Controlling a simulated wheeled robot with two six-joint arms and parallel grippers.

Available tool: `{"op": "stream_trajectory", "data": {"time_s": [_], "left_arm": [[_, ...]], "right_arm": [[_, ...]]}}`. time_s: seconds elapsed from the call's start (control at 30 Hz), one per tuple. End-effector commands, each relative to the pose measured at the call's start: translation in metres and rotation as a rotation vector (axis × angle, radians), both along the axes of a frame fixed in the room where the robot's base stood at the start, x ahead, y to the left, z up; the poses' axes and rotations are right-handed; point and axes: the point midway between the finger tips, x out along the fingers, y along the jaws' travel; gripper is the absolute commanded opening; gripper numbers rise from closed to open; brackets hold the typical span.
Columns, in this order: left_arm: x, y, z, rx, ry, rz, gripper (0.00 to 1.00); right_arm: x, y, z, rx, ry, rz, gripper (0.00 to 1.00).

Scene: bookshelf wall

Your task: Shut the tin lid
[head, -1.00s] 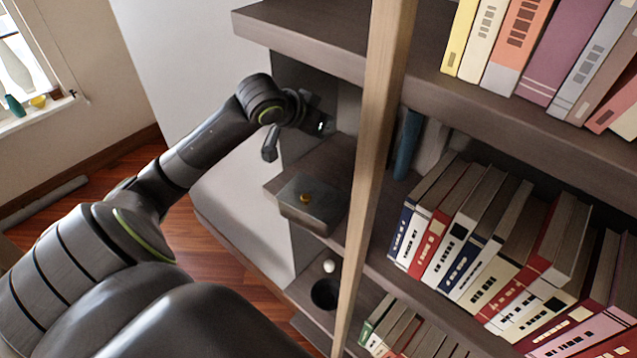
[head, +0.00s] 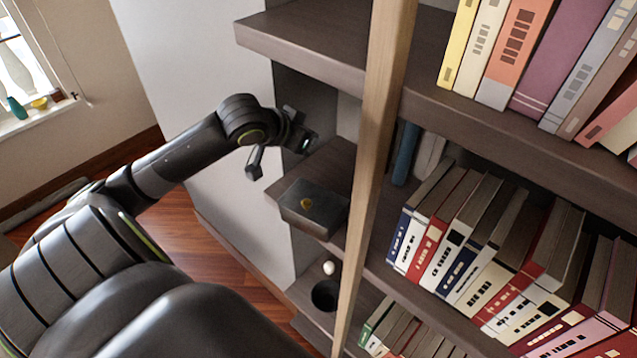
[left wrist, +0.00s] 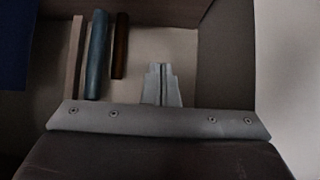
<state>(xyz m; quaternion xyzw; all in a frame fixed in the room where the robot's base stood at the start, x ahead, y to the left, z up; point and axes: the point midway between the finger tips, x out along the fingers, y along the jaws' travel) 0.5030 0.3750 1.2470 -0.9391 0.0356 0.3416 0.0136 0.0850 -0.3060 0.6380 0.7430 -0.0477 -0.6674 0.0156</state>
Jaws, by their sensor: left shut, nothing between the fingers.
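The tin (head: 314,213) is a dark grey box on a small middle shelf, left of the wooden ladder rail in the head view. The tin cannot be made out there. My right gripper is not in view.
A pale wooden upright (head: 376,140) stands just right of the tin. The upper shelf (head: 310,52) overhangs my left gripper. Books (head: 470,235) fill the shelf to the right. A small white ball (head: 329,268) and a dark round cup (head: 325,294) are on the shelf below.

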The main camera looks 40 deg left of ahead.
Motion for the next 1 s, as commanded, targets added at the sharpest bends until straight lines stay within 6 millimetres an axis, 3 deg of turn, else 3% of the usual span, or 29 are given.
{"op": "stream_trajectory", "data": {"time_s": [1.0], "left_arm": [[-0.079, 0.006, -0.001, 0.003, 0.003, -0.003, 0.00]], "right_arm": [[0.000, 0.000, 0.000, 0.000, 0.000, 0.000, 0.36]]}}
